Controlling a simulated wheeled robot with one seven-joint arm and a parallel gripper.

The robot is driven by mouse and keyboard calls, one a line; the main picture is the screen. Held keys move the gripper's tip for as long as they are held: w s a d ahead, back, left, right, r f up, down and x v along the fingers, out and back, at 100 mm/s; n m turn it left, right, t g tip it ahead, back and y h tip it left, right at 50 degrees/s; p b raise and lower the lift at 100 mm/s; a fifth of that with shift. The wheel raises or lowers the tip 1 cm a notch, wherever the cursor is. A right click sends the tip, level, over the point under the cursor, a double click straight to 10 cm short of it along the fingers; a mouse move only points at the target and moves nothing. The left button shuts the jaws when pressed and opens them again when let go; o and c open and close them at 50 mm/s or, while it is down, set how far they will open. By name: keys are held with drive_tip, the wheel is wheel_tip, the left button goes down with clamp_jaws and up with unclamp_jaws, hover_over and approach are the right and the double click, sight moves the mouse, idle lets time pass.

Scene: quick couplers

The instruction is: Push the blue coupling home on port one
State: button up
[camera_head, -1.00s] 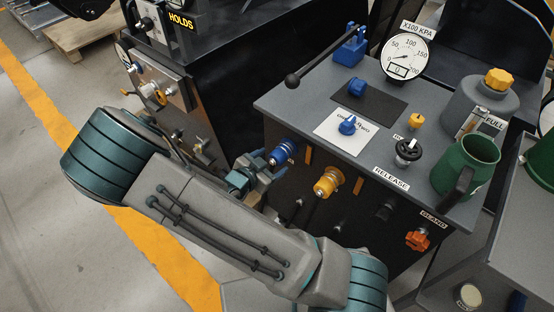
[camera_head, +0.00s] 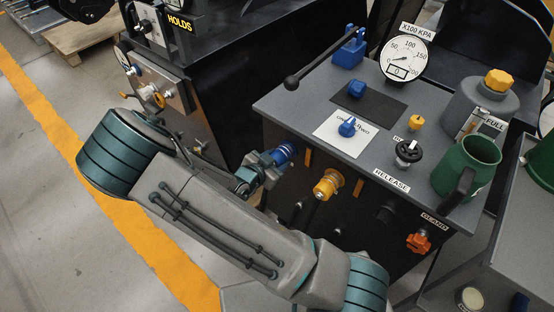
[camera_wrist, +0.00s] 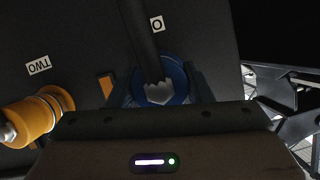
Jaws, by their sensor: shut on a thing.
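The blue coupling (camera_head: 282,154) is at the left port on the front panel of the grey-topped bench. In the wrist view the blue coupling (camera_wrist: 172,84) shows as a ring with a pale centre, and a dark hose crosses in front of it. My gripper (camera_head: 272,160) is shut on the coupling, with a finger on either side of it. My gripper (camera_wrist: 160,90) also shows in the wrist view. Most of the port behind the coupling is hidden, so I cannot tell how deep the coupling sits. A label beside it is partly covered by the hose.
A yellow coupling (camera_head: 326,186) sits on the port beside it, labelled TWO (camera_wrist: 38,66) in the wrist view. An orange knob (camera_head: 418,243) is lower right. A lever (camera_head: 315,67), a gauge (camera_head: 405,58) and a green jug (camera_head: 466,168) stand on top.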

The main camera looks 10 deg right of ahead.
drive_tip(key=shift+s+a+p, duration=0.5)
drive_tip(key=shift+s+a, duration=0.15)
drive_tip(key=shift+a, duration=0.25)
drive_tip(key=shift+s+a+p, duration=0.45)
drive_tip(key=shift+s+a, duration=0.15)
drive_tip(key=shift+a, duration=0.25)
drive_tip(key=shift+s+a+p, duration=0.4)
drive_tip(key=shift+s+a, duration=0.2)
drive_tip(key=shift+a, duration=0.2)
drive_tip(key=shift+s+a+p, duration=0.35)
drive_tip(key=shift+s+a, duration=0.25)
drive_tip(key=shift+a, duration=0.2)
